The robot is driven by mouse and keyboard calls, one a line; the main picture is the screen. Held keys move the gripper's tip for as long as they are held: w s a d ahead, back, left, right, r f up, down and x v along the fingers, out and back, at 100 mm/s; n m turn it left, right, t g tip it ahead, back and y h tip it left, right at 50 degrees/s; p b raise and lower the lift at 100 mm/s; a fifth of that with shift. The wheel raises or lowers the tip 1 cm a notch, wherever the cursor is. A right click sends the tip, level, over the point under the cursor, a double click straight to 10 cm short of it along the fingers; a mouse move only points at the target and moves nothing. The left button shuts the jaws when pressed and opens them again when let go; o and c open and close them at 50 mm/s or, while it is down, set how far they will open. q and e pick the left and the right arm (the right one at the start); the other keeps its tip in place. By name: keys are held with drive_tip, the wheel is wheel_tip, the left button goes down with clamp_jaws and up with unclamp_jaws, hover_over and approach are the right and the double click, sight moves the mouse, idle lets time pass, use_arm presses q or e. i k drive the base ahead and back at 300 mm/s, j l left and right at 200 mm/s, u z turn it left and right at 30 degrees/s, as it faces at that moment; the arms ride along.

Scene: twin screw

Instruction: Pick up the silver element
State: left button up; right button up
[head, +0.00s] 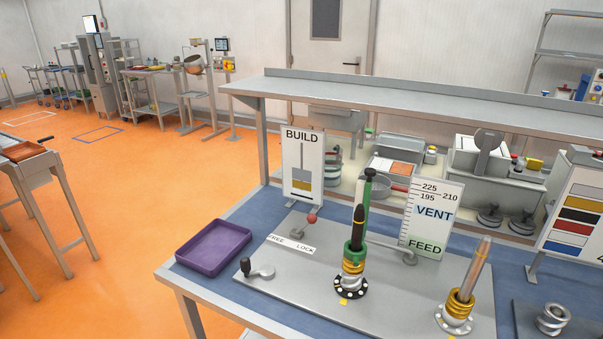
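A silver element (553,319), a short ribbed metal ring, sits on a dark plate (523,326) at the lower right of the head view. Nothing touches it from above. On the steel base plate (270,306) to its left stand two shafts. The right shaft (478,262) carries gold rings (460,303) above a silver foot. The left shaft (358,227) is dark-tipped, with green and gold rings (352,265) above a black dotted flange. Neither of my grippers shows in this view.
A purple tray (213,247) lies at the table's left end. A BUILD sign (303,165), a VENT/FEED scale (431,217) and a colour-bar board (577,215) stand upright. A red-knobbed lever (303,226) and black-knobbed crank (256,271) sit on the base plate. A shelf (420,104) runs behind.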

sight(551, 325)
drive_tip(key=z, duration=1.55)
drive_tip(key=i+l+u, duration=0.2)
drive_tip(key=l, duration=0.7)
drive_tip(key=l+u, duration=0.2)
drive_tip(key=l, duration=0.75)
